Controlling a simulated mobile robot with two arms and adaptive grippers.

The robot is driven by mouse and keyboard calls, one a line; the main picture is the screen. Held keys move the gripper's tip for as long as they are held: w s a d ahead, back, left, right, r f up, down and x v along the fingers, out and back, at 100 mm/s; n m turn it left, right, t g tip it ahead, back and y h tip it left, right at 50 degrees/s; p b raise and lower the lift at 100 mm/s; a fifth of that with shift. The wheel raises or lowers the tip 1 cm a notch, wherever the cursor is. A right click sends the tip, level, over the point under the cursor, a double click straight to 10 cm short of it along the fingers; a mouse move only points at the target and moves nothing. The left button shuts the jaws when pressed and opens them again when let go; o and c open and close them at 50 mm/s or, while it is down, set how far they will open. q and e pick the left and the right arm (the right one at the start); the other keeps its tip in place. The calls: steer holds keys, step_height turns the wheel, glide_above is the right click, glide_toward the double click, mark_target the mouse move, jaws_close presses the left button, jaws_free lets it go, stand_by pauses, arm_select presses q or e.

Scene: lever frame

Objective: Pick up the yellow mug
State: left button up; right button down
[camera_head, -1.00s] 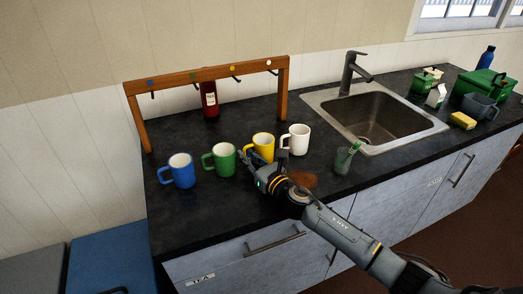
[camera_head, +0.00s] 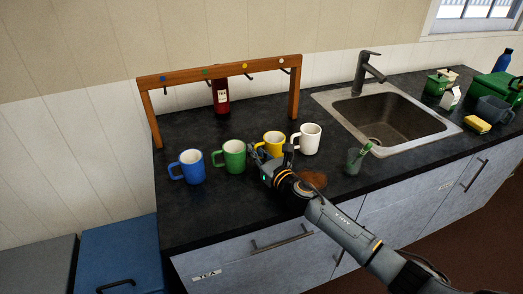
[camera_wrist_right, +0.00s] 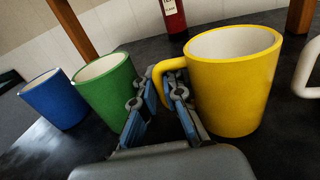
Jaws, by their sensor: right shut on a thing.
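The yellow mug (camera_head: 273,143) stands upright on the dark counter, between the green mug (camera_head: 231,156) and the white mug (camera_head: 307,139). My right gripper (camera_head: 270,160) is at its near left side. In the right wrist view, the gripper's fingers (camera_wrist_right: 165,98) are on either side of the handle of the yellow mug (camera_wrist_right: 235,85) and shut on it. The mug's lower handle is partly hidden by the fingers. My left gripper is not in view.
A blue mug (camera_head: 188,167) stands left of the green one. Behind are a wooden rack (camera_head: 220,71) with hooks and coloured dots, and a red bottle (camera_head: 221,97). To the right are a glass with a green brush (camera_head: 355,160), a brown round patch (camera_head: 313,179) and the sink (camera_head: 388,115).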

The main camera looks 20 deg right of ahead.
steer(key=shift+r, duration=0.7)
step_height(320, 180, up, 2)
steer(key=shift+s+d+r+p, duration=0.1)
steer(key=shift+r+p, duration=0.15)
steer(key=shift+p, duration=0.3)
steer(key=s+d+r, duration=0.2)
steer(key=s+r, duration=0.2)
steer(key=s, duration=0.2)
steer(key=s+d+r, duration=0.2)
steer(key=s+r, duration=0.3)
steer(key=s, duration=0.2)
steer(key=shift+d, duration=0.3)
steer(key=shift+r, duration=0.1)
